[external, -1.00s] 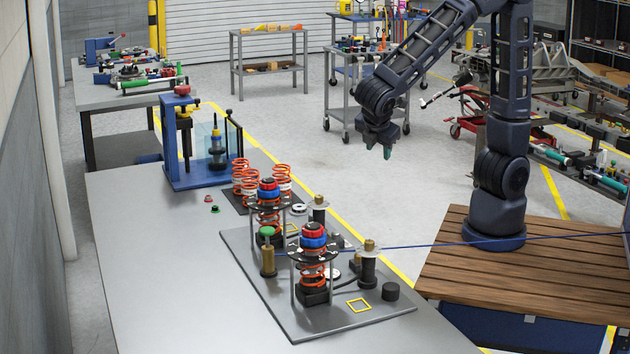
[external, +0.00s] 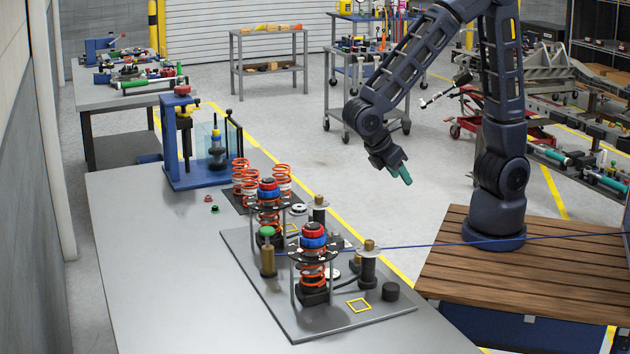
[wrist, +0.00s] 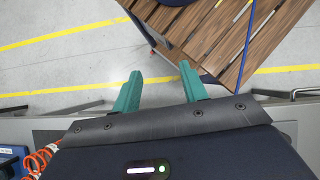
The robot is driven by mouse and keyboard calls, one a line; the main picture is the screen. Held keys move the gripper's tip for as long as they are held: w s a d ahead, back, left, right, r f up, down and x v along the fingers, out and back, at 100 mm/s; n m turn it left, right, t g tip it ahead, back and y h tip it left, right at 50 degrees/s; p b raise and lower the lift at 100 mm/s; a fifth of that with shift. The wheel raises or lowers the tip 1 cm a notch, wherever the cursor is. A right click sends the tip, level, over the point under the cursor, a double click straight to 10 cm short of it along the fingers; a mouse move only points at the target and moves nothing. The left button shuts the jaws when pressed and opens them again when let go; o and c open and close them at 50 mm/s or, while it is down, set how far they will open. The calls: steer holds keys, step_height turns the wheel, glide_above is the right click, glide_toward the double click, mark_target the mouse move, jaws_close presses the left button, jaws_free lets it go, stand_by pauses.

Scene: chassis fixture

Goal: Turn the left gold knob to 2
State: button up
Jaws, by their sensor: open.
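Two gold knobs top dark flanged posts on the fixture plate (external: 262,288). The left gold knob (external: 319,199) is farther back, beside the rear spring unit. The other gold knob (external: 369,245) is nearer the camera, to the right of the front spring unit. The number markings are too small to read. My gripper (external: 404,174) hangs in the air above and to the right of both knobs, apart from them, with its teal fingers tilted down to the right. In the wrist view, the fingers (wrist: 160,70) are spread with nothing between them. No knob shows there.
Red-and-blue-topped spring units (external: 313,262) and a green-capped brass cylinder (external: 267,257) stand close to the knobs. A blue cable (external: 480,242) runs across to the right, over the wooden deck (external: 530,270). The grey table's left part (external: 160,260) is clear.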

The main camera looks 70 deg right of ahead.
steer(key=s+a+f+m+g+y, duration=0.3)
steer(key=s+a+f+m+g, duration=0.1)
steer(key=s+m+g, duration=0.1)
steer(key=m+y, duration=1.7)
steer(key=y, duration=0.1)
glide_toward(368, 240)
steer(key=shift+s+a+t, duration=0.3)
steer(key=shift+s+a, duration=0.15)
steer(key=shift+s, duration=0.25)
steer(key=shift+x, duration=5.4)
steer(key=shift+w+a, duration=0.1)
steer(key=shift+w, duration=0.05)
jaws_close()
